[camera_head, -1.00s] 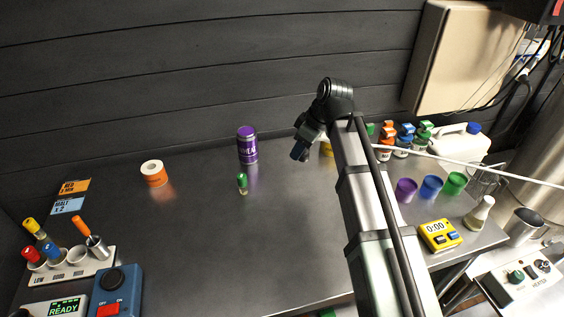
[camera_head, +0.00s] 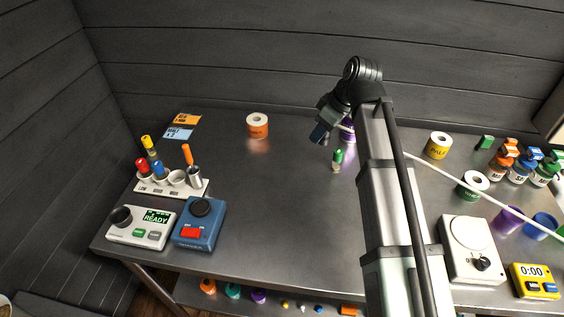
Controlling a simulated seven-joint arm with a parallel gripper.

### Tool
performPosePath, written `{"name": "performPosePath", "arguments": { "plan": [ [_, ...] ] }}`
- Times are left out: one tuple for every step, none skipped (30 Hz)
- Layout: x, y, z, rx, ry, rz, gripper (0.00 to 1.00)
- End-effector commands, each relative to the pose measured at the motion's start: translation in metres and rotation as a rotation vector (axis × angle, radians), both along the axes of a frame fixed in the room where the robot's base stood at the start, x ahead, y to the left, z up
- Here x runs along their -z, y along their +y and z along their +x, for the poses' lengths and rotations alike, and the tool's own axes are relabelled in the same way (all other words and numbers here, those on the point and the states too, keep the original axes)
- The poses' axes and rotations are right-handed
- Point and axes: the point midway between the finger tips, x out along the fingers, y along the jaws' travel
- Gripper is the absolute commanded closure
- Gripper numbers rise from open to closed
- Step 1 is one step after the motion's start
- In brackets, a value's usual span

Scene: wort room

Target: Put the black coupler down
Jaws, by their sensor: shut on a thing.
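My gripper (camera_head: 319,133) hangs from the bent end of my arm, above the back part of the steel bench. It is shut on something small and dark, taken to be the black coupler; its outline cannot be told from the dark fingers. No other black coupler shows clearly on the bench. The gripper is just above and left of the small green-capped vial (camera_head: 338,161) in the picture. The purple can (camera_head: 348,133) is mostly hidden behind my gripper and arm.
The steel bench (camera_head: 270,210) is clear across its middle. A white holder (camera_head: 187,187), a READY box (camera_head: 141,223) and a blue switch box (camera_head: 199,224) fill the left. A white dial device (camera_head: 469,248) stands right of my arm.

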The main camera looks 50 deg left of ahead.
Motion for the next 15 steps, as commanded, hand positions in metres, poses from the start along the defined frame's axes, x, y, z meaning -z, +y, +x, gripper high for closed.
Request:
{"name": "performPosePath", "arguments": {
  "plan": [
    [-0.001, 0.014, -0.014, -0.027, 0.003, -0.001, 0.93],
    [-0.001, 0.021, -0.021, -0.040, 0.006, -0.002, 0.93],
    [-0.001, 0.029, -0.031, -0.058, 0.008, -0.003, 0.93],
    [-0.001, 0.035, -0.038, -0.071, 0.010, -0.003, 0.93],
    [-0.001, 0.040, -0.045, -0.086, 0.013, -0.005, 0.93],
    [-0.001, 0.047, -0.053, -0.105, 0.015, -0.006, 0.93],
    [-0.001, 0.053, -0.060, -0.121, 0.016, -0.007, 0.93],
    [-0.002, 0.058, -0.066, -0.137, 0.018, -0.008, 0.93],
    [-0.002, 0.064, -0.073, -0.158, 0.020, -0.009, 0.93],
    [-0.002, 0.070, -0.078, -0.178, 0.021, -0.010, 0.93],
    [-0.003, 0.077, -0.082, -0.205, 0.022, -0.010, 0.93],
    [-0.004, 0.083, -0.081, -0.241, 0.023, -0.009, 0.93],
    [-0.005, 0.084, -0.080, -0.266, 0.024, -0.008, 0.93],
    [-0.006, 0.084, -0.080, -0.291, 0.022, -0.008, 0.93],
    [-0.006, 0.084, -0.081, -0.320, 0.020, -0.004, 0.93]
  ]
}}
